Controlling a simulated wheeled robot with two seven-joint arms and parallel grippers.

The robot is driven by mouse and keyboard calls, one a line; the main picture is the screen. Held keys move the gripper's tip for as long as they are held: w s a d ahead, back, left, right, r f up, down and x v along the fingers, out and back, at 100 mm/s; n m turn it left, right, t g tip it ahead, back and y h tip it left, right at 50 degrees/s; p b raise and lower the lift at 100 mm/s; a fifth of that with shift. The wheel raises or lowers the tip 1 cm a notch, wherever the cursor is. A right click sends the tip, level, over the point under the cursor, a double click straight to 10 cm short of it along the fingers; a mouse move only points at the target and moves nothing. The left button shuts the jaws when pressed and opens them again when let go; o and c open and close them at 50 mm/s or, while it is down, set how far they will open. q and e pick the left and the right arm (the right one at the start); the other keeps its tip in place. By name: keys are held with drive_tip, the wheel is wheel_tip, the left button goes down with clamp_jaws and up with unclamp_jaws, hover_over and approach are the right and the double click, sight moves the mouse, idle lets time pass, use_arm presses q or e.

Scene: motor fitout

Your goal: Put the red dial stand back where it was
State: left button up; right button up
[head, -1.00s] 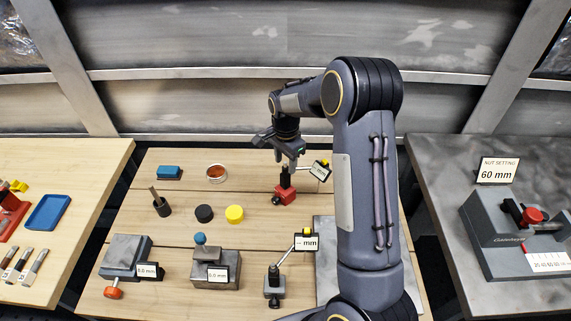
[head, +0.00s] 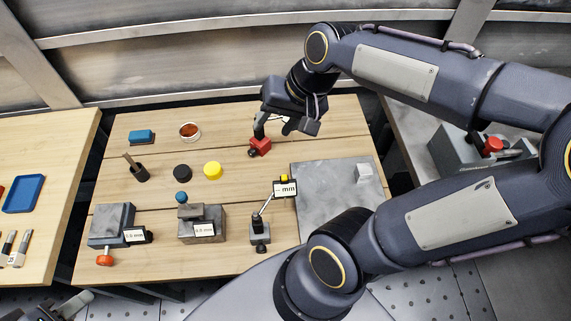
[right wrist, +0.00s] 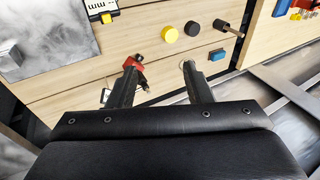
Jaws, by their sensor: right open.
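The red dial stand (head: 260,147) stands on the wooden table toward its back right. Its upper part is mostly hidden by my right gripper. My right gripper (head: 287,126) is open beside and above it, with one finger close to the stand; I cannot tell whether they touch. In the right wrist view the red stand (right wrist: 134,63) shows partly behind the left finger of my right gripper (right wrist: 160,70), and nothing is clamped between the fingers. My left gripper (head: 72,304) shows only partly at the bottom left; its jaw state is unclear.
A second, grey dial stand (head: 260,231) with a label stands nearer the front, beside a grey plate (head: 325,205). A yellow disc (head: 213,170), black disc (head: 182,172), round dish (head: 189,132) and blue block (head: 141,136) lie left. Bare wood surrounds the red stand.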

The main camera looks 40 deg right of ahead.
drive_tip(key=s+a+f+n+t, duration=0.1)
drive_tip(key=s+a+n, duration=0.3)
drive_tip(key=s, duration=0.5)
drive_tip(key=shift+a+f+n+t, duration=0.2)
drive_tip(key=shift+f+n+t, duration=0.1)
drive_tip(key=shift+f+n, duration=0.15)
wheel_tip(320, 180, down, 5)
drive_tip(key=b, duration=0.5)
